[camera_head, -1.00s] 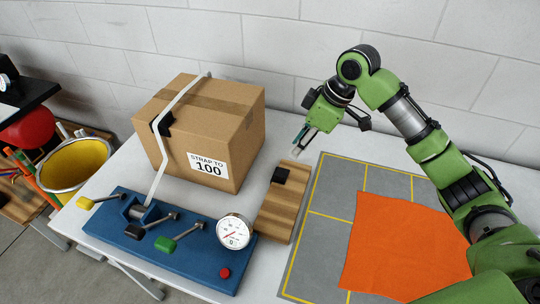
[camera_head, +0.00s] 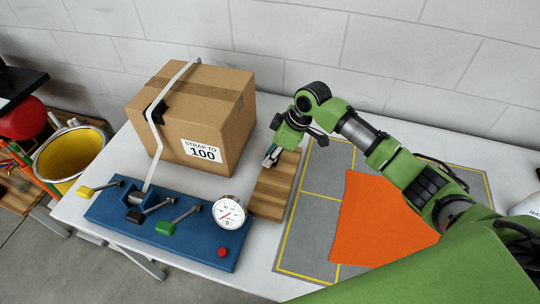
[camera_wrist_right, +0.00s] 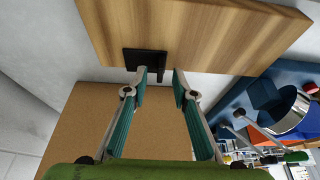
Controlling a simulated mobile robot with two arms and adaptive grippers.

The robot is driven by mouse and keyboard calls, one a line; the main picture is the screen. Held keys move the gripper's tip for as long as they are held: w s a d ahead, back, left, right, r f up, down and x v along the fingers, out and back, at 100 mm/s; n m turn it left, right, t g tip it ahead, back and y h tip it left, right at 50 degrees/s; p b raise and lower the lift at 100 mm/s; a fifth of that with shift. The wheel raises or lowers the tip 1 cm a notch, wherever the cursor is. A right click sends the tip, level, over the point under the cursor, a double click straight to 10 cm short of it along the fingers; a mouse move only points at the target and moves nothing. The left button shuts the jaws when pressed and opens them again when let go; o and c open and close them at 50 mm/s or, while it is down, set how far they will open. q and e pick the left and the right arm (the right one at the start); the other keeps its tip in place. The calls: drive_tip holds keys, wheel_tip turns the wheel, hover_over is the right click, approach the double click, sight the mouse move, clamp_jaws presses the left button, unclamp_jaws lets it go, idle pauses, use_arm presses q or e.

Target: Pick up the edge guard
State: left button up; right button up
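The edge guard is a small black angled piece (camera_wrist_right: 145,59) on the wooden board (camera_head: 274,195). In the right wrist view it lies by the board's edge, just beyond my fingertips. In the head view it is hidden behind my right gripper (camera_head: 271,158), which is low over the board's far end. In the right wrist view the gripper (camera_wrist_right: 160,80) is open, with a clear gap between its fingers. The left fingertip overlaps the guard in the picture; I cannot tell whether they touch. My left gripper is not in view.
A strapped cardboard box (camera_head: 225,122) stands left of the gripper, with another black guard (camera_head: 157,112) under its strap. A blue tensioner base (camera_head: 110,212) with levers and a gauge (camera_head: 229,212) is in front. An orange cloth (camera_head: 380,225) lies on the grey mat (camera_head: 310,240) to the right.

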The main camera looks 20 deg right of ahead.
drive_tip(key=shift+w+a+f, duration=0.1)
drive_tip(key=shift+a+f, duration=0.05)
drive_tip(key=shift+f, duration=0.25)
clamp_jaws()
drive_tip(key=shift+r, duration=0.1)
